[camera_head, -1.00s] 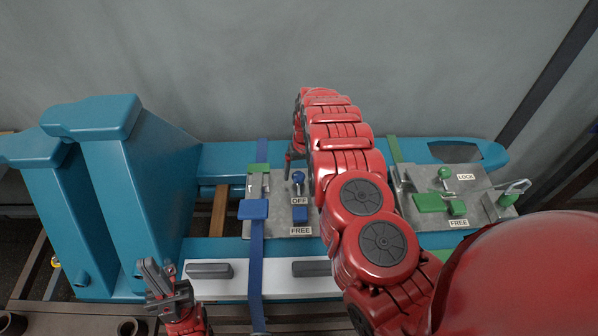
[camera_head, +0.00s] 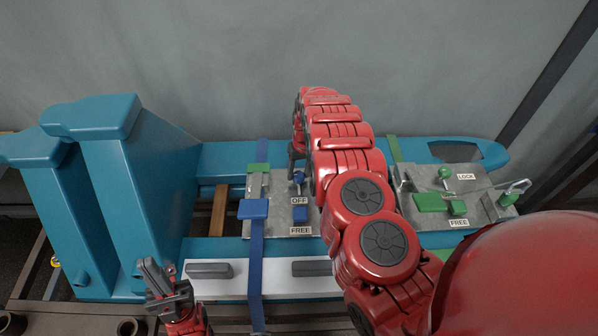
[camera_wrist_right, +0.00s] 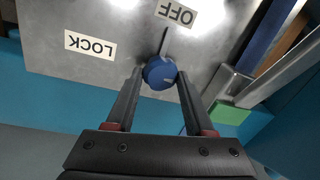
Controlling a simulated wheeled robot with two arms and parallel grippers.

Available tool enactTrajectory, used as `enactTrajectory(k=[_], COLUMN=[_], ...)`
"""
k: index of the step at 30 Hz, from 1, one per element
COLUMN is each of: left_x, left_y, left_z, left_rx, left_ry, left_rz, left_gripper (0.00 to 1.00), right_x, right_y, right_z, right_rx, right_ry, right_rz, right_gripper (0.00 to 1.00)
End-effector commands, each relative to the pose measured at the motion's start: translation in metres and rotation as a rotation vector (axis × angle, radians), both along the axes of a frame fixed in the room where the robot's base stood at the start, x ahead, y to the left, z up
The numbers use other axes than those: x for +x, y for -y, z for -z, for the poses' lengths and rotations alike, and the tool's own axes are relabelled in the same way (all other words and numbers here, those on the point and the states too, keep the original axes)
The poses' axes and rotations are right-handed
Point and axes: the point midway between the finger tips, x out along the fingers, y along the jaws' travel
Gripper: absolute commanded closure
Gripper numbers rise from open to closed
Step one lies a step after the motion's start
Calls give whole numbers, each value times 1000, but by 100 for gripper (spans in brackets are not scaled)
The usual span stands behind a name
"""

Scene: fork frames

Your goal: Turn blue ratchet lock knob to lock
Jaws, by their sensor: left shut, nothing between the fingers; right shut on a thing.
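The blue knob (camera_head: 298,177) stands on the left metal plate, above the OFF label (camera_head: 299,201). In the right wrist view the round blue knob (camera_wrist_right: 159,72) sits between the fingertips of my right gripper (camera_wrist_right: 158,78), which is shut on it. A thin dark pointer on the plate runs from the knob toward the OFF label (camera_wrist_right: 176,12). The LOCK label (camera_wrist_right: 90,45) lies to the left in that view. In the head view my right arm partly hides the plate's right side. My left gripper (camera_head: 152,278) is shut and empty at lower left, away from the plate.
A blue strap (camera_head: 257,260) and blue block (camera_head: 253,209) lie left of the knob. A second plate with a green knob (camera_head: 444,173) stands to the right. Tall teal posts (camera_head: 140,190) rise at left. Grey handles (camera_head: 209,270) sit on the white front panel.

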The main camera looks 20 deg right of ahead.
Motion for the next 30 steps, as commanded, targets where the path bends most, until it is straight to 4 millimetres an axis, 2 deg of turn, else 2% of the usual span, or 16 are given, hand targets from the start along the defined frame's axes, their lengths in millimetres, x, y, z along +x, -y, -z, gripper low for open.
enactTrajectory(k=[11,30], left_x=[0,0], left_y=[0,0], left_z=[14,29], left_rx=[0,0], left_ry=[0,0], left_rz=[0,0], left_gripper=[100,100], right_x=[1,1], right_y=[0,-3], right_z=[2,0], right_rx=[0,0], right_ry=[0,2], right_rz=[-233,-841], right_gripper=[100,100])
